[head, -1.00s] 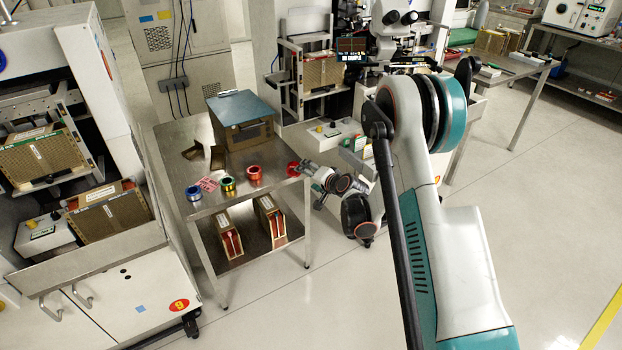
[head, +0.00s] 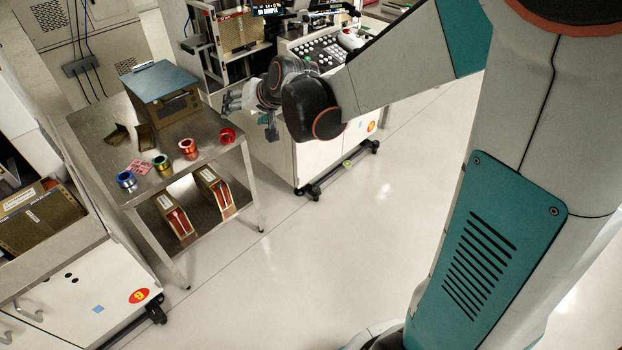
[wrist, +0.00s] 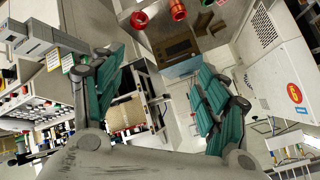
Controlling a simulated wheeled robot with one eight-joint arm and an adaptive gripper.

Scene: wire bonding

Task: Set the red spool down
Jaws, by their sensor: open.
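The red spool (head: 227,135) rests on the top of the metal table (head: 200,151), near its right corner in the head view. My gripper (head: 232,101) is open and empty, apart from the spool and above it in that picture. In the wrist view my gripper (wrist: 160,95) shows its two teal fingers spread wide with nothing between them.
A white cabinet (head: 322,158) with controls is right of the table, near my arm.

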